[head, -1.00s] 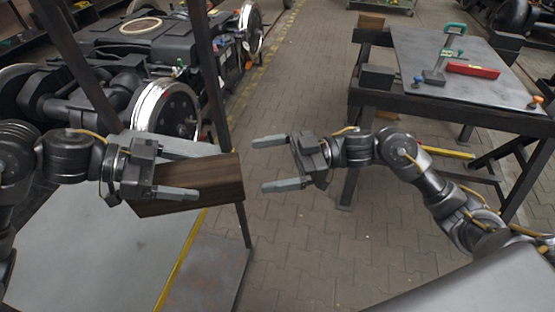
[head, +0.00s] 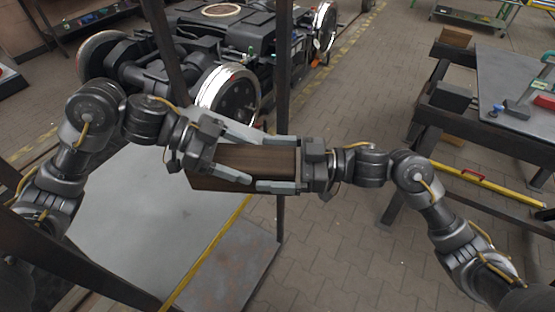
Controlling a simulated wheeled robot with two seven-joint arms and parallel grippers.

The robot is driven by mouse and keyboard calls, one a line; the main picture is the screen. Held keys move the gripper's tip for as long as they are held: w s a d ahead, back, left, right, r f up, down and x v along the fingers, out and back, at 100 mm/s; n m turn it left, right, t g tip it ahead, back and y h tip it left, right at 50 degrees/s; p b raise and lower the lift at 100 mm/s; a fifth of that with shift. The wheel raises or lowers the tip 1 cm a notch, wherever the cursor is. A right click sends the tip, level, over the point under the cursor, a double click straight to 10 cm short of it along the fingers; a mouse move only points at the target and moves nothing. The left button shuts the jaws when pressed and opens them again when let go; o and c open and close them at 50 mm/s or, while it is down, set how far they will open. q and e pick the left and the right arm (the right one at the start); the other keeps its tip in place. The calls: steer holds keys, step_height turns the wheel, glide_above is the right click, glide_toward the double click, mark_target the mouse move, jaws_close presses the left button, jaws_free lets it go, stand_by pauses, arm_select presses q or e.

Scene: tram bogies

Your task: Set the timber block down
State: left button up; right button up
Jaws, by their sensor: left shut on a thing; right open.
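The brown timber block (head: 245,160) is held up in the air, lying level, over the grey metal platform with a yellow edge stripe. My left gripper (head: 248,160) is shut on the block from the left, its fingers along the block's sides. My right gripper (head: 268,164) is open, and its fingers reach over the block's right end. I cannot tell whether they touch the wood.
The grey platform (head: 130,215) below is bare. Dark upright posts (head: 284,80) stand close to the arms. A tram bogie (head: 225,95) is behind. A workbench (head: 510,95) with tools stands at right.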

arm_select(q)
steer(key=shift+r, duration=0.1)
arm_select(e)
steer(key=c, duration=1.6)
arm_select(q)
steer(key=o, duration=1.6)
arm_select(e)
steer(key=shift+r, duration=0.15)
steer(key=shift+c, duration=0.2)
arm_select(q)
steer(key=shift+o, duration=0.2)
